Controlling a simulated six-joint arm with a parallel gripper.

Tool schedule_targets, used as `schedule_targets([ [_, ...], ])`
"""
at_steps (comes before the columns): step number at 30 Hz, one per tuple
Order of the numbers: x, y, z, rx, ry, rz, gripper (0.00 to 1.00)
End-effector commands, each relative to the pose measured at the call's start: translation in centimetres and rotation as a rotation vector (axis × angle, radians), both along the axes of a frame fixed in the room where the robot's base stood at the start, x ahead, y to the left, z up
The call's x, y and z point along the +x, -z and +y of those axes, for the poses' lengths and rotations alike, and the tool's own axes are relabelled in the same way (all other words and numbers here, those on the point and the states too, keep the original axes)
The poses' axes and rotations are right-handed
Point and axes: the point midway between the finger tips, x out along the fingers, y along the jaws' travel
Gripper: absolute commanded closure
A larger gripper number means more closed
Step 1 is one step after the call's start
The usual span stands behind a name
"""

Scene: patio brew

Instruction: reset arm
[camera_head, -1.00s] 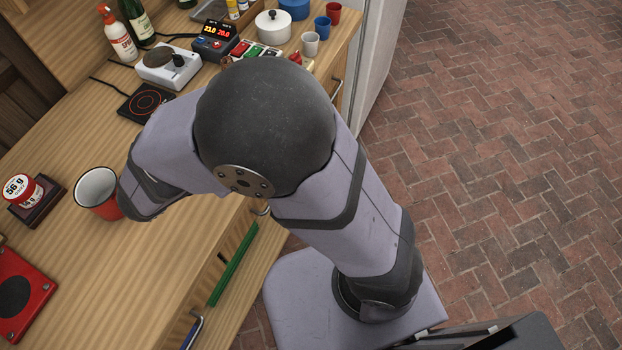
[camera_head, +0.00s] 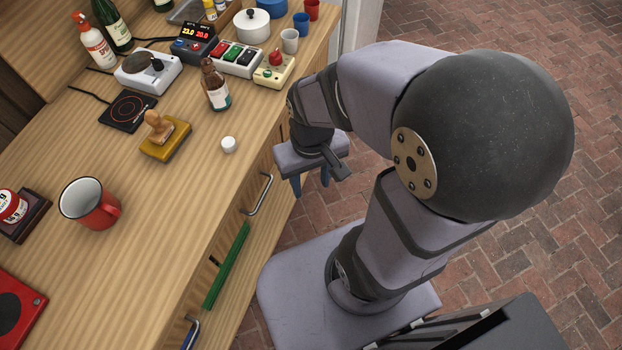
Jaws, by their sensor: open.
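My gripper (camera_head: 312,183) hangs off the front edge of the counter, above the brick floor and near a drawer handle. Its fingers point down and show only partly below the wrist; they are apart, with nothing seen between them. My arm is folded back on the right side of the view, clear of the counter top.
On the wooden counter (camera_head: 150,235) stand a red mug (camera_head: 92,205), a stamp on a yellow pad (camera_head: 165,140), a white cap (camera_head: 228,145) and a brown bottle (camera_head: 215,88). A switch box (camera_head: 237,60) and timer (camera_head: 194,44) are behind. Drawer handles (camera_head: 260,195) protrude in front.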

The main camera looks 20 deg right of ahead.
Motion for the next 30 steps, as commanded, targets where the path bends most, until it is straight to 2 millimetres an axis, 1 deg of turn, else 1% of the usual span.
schedule_targets([
  [6, 0.0, 0.0, 0.0, -0.001, -0.004, 0.001, 0.58],
  [10, 0.0, -0.8, 0.0, -0.001, -0.005, 0.002, 0.58],
  [14, 0.0, -2.6, 0.0, -0.001, -0.006, 0.002, 0.58],
  [18, 0.0, -5.4, 0.0, -0.002, -0.006, 0.002, 0.58],
  [22, 0.0, -7.7, 0.0, -0.002, -0.007, 0.002, 0.58],
  [25, 0.0, -8.6, 0.0, -0.002, -0.007, 0.002, 0.58],
  [30, 0.0, -8.6, 0.0, -0.002, -0.007, 0.003, 0.58],
])
